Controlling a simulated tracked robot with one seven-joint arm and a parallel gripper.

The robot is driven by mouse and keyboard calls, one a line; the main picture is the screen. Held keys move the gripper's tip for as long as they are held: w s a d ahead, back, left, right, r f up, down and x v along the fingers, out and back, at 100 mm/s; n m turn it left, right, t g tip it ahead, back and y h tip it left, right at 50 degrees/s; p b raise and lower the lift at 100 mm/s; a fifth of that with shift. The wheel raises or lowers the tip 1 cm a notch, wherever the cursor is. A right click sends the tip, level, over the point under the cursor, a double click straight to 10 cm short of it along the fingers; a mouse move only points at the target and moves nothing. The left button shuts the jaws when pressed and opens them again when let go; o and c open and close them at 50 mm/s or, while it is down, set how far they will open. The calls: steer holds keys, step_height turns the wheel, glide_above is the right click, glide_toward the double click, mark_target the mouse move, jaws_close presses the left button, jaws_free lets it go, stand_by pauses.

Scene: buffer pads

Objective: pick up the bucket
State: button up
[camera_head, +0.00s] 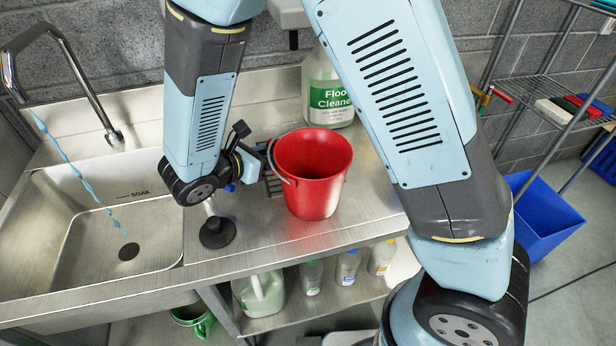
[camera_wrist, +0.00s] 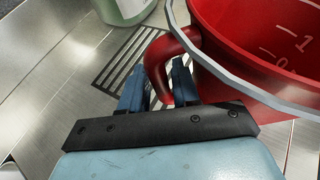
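The red bucket (camera_head: 313,170) stands upright on the steel counter, right of the sink. My gripper (camera_head: 268,165) is low at the bucket's left side, partly hidden by my arm. In the wrist view, the two blue fingers of my gripper (camera_wrist: 159,88) stand apart with the red handle between them. I cannot tell whether they press on it.
A floor cleaner jug (camera_head: 331,92) stands close behind the bucket. A black plunger-like piece (camera_head: 217,232) sits left of it by the sink (camera_head: 110,225). Bottles (camera_head: 347,267) fill the shelf below. A blue bin (camera_head: 543,215) is at the right.

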mark_target(279, 145)
jaws_close()
stand_by(0.6)
steer(key=shift+r, duration=0.5)
step_height(279, 145, up, 2)
steer(key=shift+r, duration=0.25)
steer(key=s+r, duration=0.1)
steer(key=s+d+r, duration=0.1)
steer(key=r, duration=0.1)
steer(key=s+d+r, duration=0.1)
steer(key=s+r, duration=0.1)
steer(key=shift+d+r, duration=0.1)
steer(key=shift+d, duration=0.1)
steer(key=s+d+r, duration=0.4)
steer(key=s+d, duration=0.1)
steer(key=s, duration=0.3)
steer(key=shift+r, duration=0.2)
